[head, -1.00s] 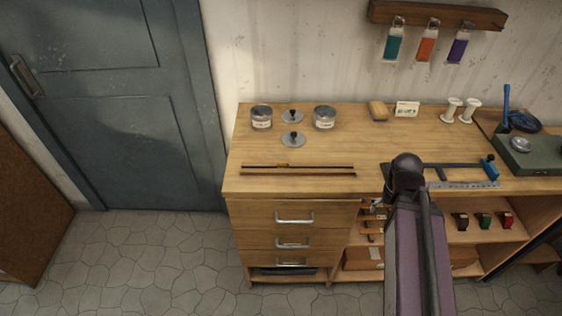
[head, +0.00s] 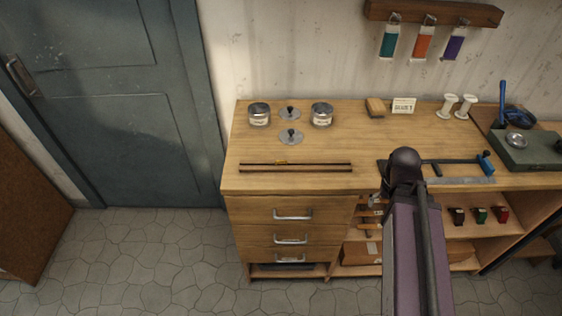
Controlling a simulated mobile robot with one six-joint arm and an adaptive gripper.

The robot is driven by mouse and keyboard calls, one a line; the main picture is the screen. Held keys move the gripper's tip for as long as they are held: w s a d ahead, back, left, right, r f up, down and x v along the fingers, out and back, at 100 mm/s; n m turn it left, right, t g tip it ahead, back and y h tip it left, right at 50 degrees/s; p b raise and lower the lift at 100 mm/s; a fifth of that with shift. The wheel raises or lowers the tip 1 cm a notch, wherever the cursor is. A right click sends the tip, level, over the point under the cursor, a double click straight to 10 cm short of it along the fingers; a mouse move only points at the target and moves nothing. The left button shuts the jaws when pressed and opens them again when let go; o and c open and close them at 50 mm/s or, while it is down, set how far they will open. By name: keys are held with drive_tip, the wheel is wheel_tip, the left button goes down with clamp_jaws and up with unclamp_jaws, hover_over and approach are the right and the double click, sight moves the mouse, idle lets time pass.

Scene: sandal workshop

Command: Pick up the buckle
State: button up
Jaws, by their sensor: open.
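I cannot make out a buckle for certain in the head view. Two open round tins with labels, a left one (head: 259,115) and a right one (head: 321,115), stand at the back left of the wooden bench (head: 330,145); their contents are too small to tell. A tiny yellow piece (head: 281,162) lies at two thin dark strips (head: 315,166) near the bench's front edge; I cannot tell what it is. My arm reaches up from the bottom over the bench front. My gripper is hidden behind the arm or out of sight.
Two round lids (head: 291,137) lie between the tins. A block (head: 375,107), a card (head: 403,106) and white spools (head: 467,106) stand at the back. A metal ruler (head: 462,181) and a blue-handled tool (head: 486,162) lie right of my arm. Drawers (head: 290,215) are below.

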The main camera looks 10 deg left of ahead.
wheel_tip(320, 180, up, 16)
drive_tip(key=p, duration=1.5)
